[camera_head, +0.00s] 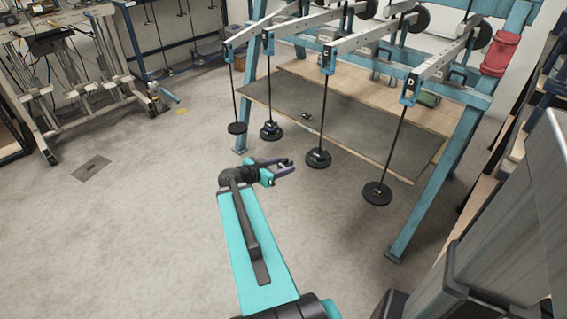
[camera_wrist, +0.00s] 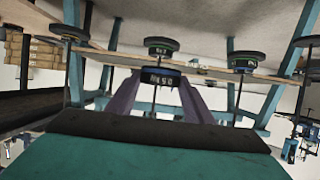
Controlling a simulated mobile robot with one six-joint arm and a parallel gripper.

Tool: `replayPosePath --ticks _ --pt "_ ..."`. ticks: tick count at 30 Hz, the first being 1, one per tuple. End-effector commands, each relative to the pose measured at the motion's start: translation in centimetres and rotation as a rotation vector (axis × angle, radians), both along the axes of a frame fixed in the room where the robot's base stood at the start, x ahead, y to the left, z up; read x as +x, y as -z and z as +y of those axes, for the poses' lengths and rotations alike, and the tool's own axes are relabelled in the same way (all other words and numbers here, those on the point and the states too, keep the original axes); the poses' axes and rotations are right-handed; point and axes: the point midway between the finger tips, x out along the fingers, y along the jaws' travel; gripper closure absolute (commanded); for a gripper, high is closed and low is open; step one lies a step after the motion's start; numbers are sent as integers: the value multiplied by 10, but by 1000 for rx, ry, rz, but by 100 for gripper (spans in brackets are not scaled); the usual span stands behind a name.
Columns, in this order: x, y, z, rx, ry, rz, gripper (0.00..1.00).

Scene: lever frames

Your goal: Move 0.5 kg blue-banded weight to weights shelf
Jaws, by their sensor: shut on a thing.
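My gripper (camera_head: 284,167) is reached out in front of the frame with hanging weights, above the open floor. In the wrist view its purple fingers (camera_wrist: 158,92) are shut on a small dark weight (camera_wrist: 160,77) with a bluish band and pale lettering that I cannot read surely. In the head view the held weight is too small to make out. Which surface is the weights shelf I cannot tell; a low board with a dark mat (camera_head: 352,124) lies within the frame, and shelving (camera_head: 512,165) stands at the right.
Several rods with dark discs hang from the blue frame's levers, including a single disc (camera_head: 377,193) under lever D and a stacked one (camera_head: 318,158). A blue frame leg (camera_head: 425,205) stands at right. A workbench (camera_head: 60,75) is at left.

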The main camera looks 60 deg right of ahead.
Motion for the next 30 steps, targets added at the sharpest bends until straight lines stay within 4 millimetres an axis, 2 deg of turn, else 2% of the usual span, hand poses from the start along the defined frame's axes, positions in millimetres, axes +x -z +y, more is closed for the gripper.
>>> replayPosePath --ticks 30 --pt "-1 -2 6 0 -4 0 82"
